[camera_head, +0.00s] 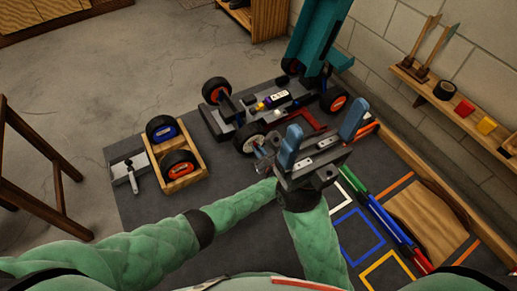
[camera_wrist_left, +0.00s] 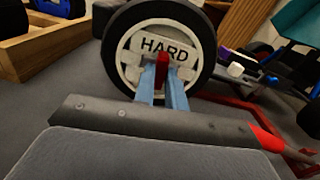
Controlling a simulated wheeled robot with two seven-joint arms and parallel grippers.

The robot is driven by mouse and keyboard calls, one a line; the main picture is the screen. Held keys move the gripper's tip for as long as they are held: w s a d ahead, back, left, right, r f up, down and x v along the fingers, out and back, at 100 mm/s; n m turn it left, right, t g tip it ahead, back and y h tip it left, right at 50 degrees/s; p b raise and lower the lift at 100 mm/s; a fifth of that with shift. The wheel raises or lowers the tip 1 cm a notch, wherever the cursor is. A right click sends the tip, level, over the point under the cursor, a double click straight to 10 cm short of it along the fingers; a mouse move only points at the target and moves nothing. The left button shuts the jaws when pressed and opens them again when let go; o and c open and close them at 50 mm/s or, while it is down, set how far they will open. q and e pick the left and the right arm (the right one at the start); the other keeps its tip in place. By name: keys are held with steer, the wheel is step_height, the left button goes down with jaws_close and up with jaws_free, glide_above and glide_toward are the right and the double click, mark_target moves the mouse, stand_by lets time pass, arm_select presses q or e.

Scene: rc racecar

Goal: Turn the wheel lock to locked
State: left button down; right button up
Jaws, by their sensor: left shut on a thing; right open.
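The race car (camera_head: 275,100) stands on the dark mat. Its near wheel (camera_head: 250,136) has a black tyre and a white rim. In the left wrist view this wheel (camera_wrist_left: 204,45) faces me and reads HARD. A small upright red piece at its hub, apparently the wheel lock (camera_wrist_left: 162,70), sits between the blue fingers of my left gripper (camera_wrist_left: 163,85), which is shut on it. In the head view my left gripper (camera_head: 263,155) is beside the near wheel, partly hidden by my right gripper. My right gripper (camera_head: 322,138) is open and empty, its blue fingers apart.
A wooden tray (camera_head: 187,181) with a blue-rimmed and an orange-rimmed wheel stands left of the car. A grey tool block (camera_head: 122,171) is beside it. A red frame (camera_head: 305,124) lies near the car. A wall shelf (camera_head: 452,115) and coloured outlines are at right.

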arm_select(q)
steer(key=shift+m, duration=0.6)
steer(key=c, duration=1.4)
jaws_free()
steer(key=shift+c, duration=0.2)
steer(key=shift+s, duration=0.1)
